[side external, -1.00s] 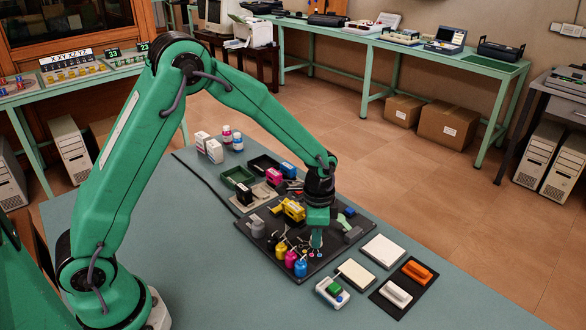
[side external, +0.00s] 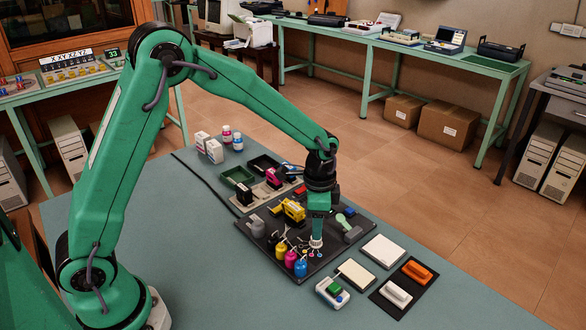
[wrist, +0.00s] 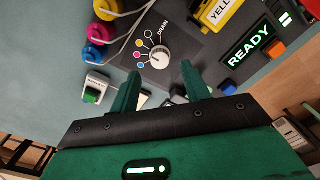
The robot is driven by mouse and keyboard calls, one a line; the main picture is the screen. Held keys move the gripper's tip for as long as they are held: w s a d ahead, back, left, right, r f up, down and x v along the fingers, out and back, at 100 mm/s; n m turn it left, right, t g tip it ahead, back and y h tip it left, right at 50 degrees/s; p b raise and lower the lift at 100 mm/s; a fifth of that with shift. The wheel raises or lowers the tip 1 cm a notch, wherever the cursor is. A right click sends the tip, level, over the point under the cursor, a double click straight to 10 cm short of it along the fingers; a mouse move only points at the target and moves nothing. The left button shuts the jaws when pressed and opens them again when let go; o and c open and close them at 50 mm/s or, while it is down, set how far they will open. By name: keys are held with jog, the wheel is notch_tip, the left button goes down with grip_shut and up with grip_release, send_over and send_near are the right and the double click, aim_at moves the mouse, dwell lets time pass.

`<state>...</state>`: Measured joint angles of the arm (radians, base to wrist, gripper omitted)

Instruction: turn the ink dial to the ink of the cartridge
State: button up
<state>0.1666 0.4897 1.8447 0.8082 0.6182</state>
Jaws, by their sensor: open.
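The ink dial (wrist: 155,57) is a ribbed white knob on the dark panel, with coloured dots and the word DRAIN around it. Its pointer direction is too small to tell surely. In the side view the dial (side external: 316,241) shows just under my fingertips. The yellow cartridge (side external: 293,210) sits in a holder on the panel; its label starting YELL (wrist: 218,14) shows at the top of the wrist view. My gripper (wrist: 160,68) is open and empty, pointing down above the dial, its fingers apart on either side of it in the wrist view.
Ink bottles (side external: 290,260) with thin tubes stand left of the dial. A READY display (wrist: 250,45) and an orange button (wrist: 227,87) lie right of it in the wrist view. A device with a green button (side external: 333,290) and white pads (side external: 383,251) lie in front.

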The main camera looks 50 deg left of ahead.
jog(key=shift+r, duration=1.9)
jog(key=s+a+r+n+t, duration=0.35)
jog(key=s+r, duration=0.55)
jog(key=r, duration=0.3)
jog(key=s+a+r+n+t, duration=0.1)
jog(key=s+a+n, duration=0.1)
jog(key=s, duration=0.4)
jog(key=s+a+r+n+t, duration=0.1)
jog(key=s+a+r+n, duration=0.1)
jog(key=s, duration=0.5)
jog(key=shift+n, duration=0.75)
